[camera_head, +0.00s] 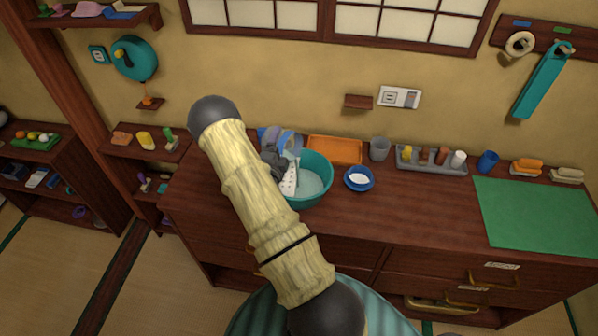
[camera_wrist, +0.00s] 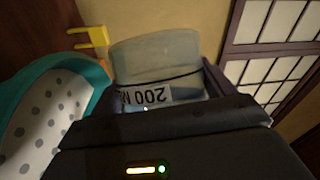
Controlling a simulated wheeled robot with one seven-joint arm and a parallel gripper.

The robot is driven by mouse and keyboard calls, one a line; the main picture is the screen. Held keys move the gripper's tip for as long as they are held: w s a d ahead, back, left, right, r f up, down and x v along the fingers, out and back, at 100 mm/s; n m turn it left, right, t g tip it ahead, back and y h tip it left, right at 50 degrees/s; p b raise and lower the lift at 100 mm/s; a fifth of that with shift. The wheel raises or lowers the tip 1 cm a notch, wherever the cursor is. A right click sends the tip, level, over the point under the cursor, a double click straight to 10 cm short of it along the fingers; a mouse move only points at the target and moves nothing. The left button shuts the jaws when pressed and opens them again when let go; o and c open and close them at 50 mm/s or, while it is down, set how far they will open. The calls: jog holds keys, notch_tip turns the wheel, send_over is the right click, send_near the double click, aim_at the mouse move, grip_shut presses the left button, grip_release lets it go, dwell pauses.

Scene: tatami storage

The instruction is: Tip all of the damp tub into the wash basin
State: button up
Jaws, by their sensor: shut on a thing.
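My gripper (camera_head: 277,160) is at the left rim of the teal wash basin (camera_head: 322,172), partly hidden behind my arm. It is shut on a translucent grey tub (camera_wrist: 155,62) with a white label reading "200 M", upside down in the wrist view. In the head view the tub (camera_head: 290,142) shows as a bluish piece above the basin's back left. Its tilt and contents are unclear. The basin holds a pale surface; its teal rim is at the left in the wrist view (camera_wrist: 25,88). A white piece with grey dots (camera_wrist: 45,118) lies inside that rim.
An orange tray (camera_head: 335,150) lies behind the basin. A blue bowl (camera_head: 359,179) with white contents and a grey cup (camera_head: 379,149) stand to its right. A grey rack (camera_head: 432,168) holds small items. A green mat (camera_head: 535,215) covers the right end of the counter.

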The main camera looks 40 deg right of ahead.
jog(key=shift+s+r+m+h, duration=0.2)
jog(key=shift+m+h, duration=0.1)
jog(key=shift+m, duration=0.2)
dwell(0.3)
jog(key=w+n, duration=0.1)
jog(key=w+f+n, duration=0.1)
jog(key=n+y, duration=0.1)
jog(key=shift+w+a+f+g, duration=0.25)
jog(key=shift+w+a+g, duration=0.05)
jog(key=shift+w+a, duration=0.1)
jog(key=shift+w+r+n+y, duration=0.15)
jog(key=shift+n+y, duration=0.25)
jog(key=shift+n, duration=0.6)
jog(key=shift+r+g, duration=0.1)
jog(key=shift+g, duration=0.2)
